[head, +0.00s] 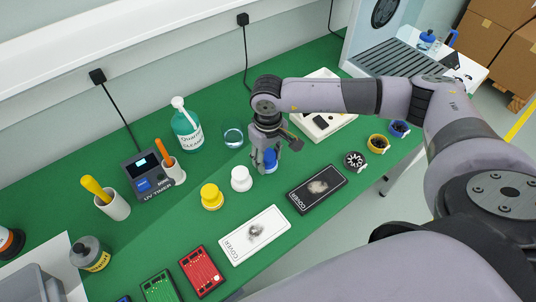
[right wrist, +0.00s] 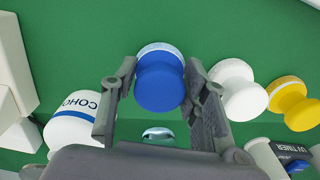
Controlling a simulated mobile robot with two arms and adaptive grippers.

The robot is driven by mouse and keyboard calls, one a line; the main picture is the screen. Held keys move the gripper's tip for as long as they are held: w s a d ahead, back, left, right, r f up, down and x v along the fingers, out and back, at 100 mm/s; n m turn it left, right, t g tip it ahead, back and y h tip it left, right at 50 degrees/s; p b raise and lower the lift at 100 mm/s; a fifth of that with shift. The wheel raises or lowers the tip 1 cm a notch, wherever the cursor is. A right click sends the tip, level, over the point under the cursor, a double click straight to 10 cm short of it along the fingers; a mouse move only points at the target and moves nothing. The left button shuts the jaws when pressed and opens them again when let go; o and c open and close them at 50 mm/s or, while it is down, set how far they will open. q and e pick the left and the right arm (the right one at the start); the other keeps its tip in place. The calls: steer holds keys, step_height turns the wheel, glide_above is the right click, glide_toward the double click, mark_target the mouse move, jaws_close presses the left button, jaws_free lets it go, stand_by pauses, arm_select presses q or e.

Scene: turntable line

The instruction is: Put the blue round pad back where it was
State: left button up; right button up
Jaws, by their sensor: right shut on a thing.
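My right gripper (head: 266,158) points down over the green bench, and its fingers are shut on the blue round pad (head: 270,160). In the right wrist view the blue pad (right wrist: 160,82) sits between the two fingertips. I cannot tell whether its underside touches the bench. A white round pad (head: 241,178) and a yellow round pad (head: 211,197) stand beside it in a row, to the left in the head view. They also show at the right of the right wrist view, white (right wrist: 238,88) then yellow (right wrist: 291,102). My left gripper is not in view.
A glass (head: 233,137) and a green bottle (head: 188,132) stand behind. A white tray (head: 325,125) is at back right. A black cover box (head: 317,189) and a white one (head: 255,235) lie in front. A UV timer (head: 147,176) stands left.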

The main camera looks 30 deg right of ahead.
mark_target(268, 154)
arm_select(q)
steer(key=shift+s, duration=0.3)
arm_select(e)
steer(key=shift+f, duration=0.1)
steer(key=shift+f+b, duration=0.25)
steer(key=shift+b, duration=0.1)
steer(key=o, duration=1)
steer(key=shift+r, duration=0.1)
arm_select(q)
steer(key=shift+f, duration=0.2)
arm_select(e)
steer(key=shift+r+p, duration=0.2)
steer(key=shift+p, duration=0.15)
steer(key=shift+r, duration=0.3)
arm_select(q)
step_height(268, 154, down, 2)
steer(key=shift+b, duration=1.25)
arm_select(e)
step_height(268, 154, up, 11)
steer(key=shift+r, duration=0.15)
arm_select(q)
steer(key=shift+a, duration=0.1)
arm_select(e)
steer(key=shift+s, duration=0.1)
